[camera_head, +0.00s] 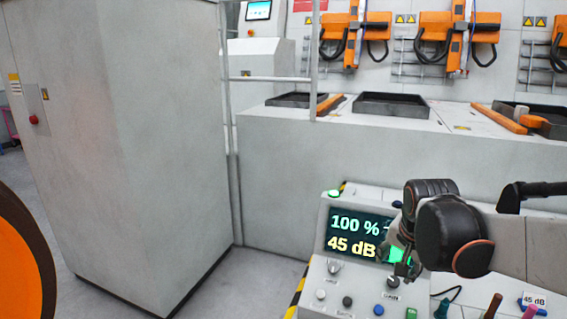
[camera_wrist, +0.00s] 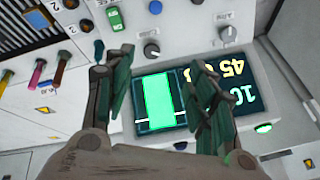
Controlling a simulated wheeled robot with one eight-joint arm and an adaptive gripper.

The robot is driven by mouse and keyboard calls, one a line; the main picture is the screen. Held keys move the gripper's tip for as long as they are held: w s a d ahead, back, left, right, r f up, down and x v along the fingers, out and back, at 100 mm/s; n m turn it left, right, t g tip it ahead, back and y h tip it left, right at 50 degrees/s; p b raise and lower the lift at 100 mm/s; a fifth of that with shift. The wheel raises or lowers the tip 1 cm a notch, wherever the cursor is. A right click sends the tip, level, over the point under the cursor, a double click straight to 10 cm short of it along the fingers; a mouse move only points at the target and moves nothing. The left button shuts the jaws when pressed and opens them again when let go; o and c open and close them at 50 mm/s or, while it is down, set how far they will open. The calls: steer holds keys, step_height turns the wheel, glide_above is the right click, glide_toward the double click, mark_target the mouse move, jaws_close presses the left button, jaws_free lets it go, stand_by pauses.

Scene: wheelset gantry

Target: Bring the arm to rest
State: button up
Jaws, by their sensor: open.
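My arm reaches in from the right in the head view, its dark wrist joint in front of a control panel (camera_head: 312,290). My gripper (camera_head: 402,262) hangs over the panel beside the lit screen (camera_head: 345,235), which reads 100 % and 45 dB. In the wrist view my gripper (camera_wrist: 160,90) is open, with its two fingers apart and nothing between them. The screen (camera_wrist: 180,122) with a green bar shows between and beyond the fingers. In the head view my wrist hides part of the screen and panel. I cannot tell whether a fingertip touches the panel.
Knobs (camera_wrist: 152,48), buttons and coloured probes (camera_wrist: 39,70) surround the screen on the panel. A tall grey cabinet (camera_head: 130,130) stands at left. Behind is a long grey bench with black trays (camera_head: 390,106) and orange devices (camera_head: 436,25) above it. Floor shows between cabinet and panel.

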steer(key=s+a+n+t+b, duration=0.1)
steer(key=s+a+n, duration=0.2)
steer(key=s, duration=0.5)
steer(key=s+a+f+n+t+y+b, duration=0.1)
steer(key=s+a+n, duration=0.3)
steer(key=s, duration=0.5)
steer(key=n, duration=0.2)
steer(key=shift+s+a+f+n, duration=0.15)
steer(key=shift+s+a+n, duration=0.1)
steer(key=shift+n, duration=0.05)
